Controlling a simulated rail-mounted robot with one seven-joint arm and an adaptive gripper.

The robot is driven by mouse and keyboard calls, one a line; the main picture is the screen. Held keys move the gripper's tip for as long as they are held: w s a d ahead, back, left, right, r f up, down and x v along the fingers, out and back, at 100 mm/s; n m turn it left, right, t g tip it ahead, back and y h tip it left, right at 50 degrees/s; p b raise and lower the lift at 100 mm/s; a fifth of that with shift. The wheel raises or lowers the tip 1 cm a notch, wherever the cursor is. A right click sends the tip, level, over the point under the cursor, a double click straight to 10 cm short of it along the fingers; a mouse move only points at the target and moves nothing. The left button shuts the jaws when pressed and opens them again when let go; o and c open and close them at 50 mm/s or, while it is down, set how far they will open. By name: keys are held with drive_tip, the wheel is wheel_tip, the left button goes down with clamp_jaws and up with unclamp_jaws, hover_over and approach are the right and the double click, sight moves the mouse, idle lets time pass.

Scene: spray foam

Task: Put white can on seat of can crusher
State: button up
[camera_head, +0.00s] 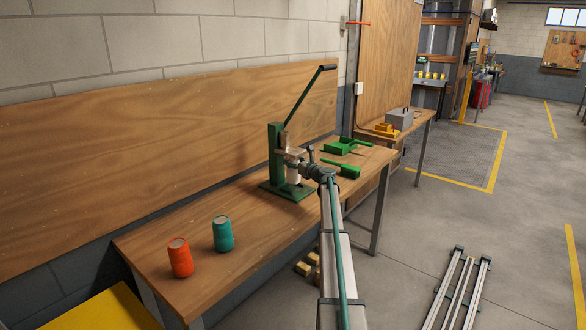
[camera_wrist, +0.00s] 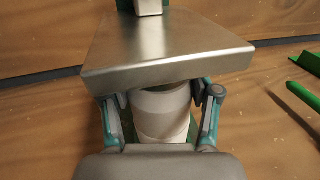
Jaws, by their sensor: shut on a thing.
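The white can (camera_head: 294,176) is upright inside the green can crusher (camera_head: 275,150), close to its post and above its base plate. In the wrist view the can (camera_wrist: 160,105) stands under the crusher's metal press plate (camera_wrist: 165,52), which hides its top. My gripper (camera_wrist: 163,98) is shut on the can, with one finger on each side. In the head view my gripper (camera_head: 302,175) reaches in from the front right. The seat is mostly hidden, so I cannot tell if the can's bottom touches it. The crusher's lever handle (camera_head: 310,95) is raised.
An orange can (camera_head: 180,258) and a teal can (camera_head: 222,234) stand at the near end of the wooden bench (camera_head: 190,215). Green parts (camera_head: 345,146) lie behind and right of the crusher. A wooden board backs the bench.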

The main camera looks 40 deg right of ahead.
drive_tip(key=shift+w+f+p, duration=0.15)
drive_tip(key=shift+f+p, duration=0.2)
drive_tip(key=shift+f, duration=1.4)
drive_tip(key=shift+f, duration=0.15)
drive_tip(key=shift+f, duration=0.1)
drive_tip(key=o, duration=0.8)
drive_tip(key=shift+o, duration=0.2)
drive_tip(key=shift+r, duration=0.3)
drive_tip(key=shift+s+f, duration=0.1)
drive_tip(key=shift+s, duration=0.25)
drive_tip(key=s+b, duration=0.2)
drive_tip(key=s, duration=0.9)
drive_tip(key=shift+s+d, duration=0.15)
drive_tip(key=shift+s, duration=0.05)
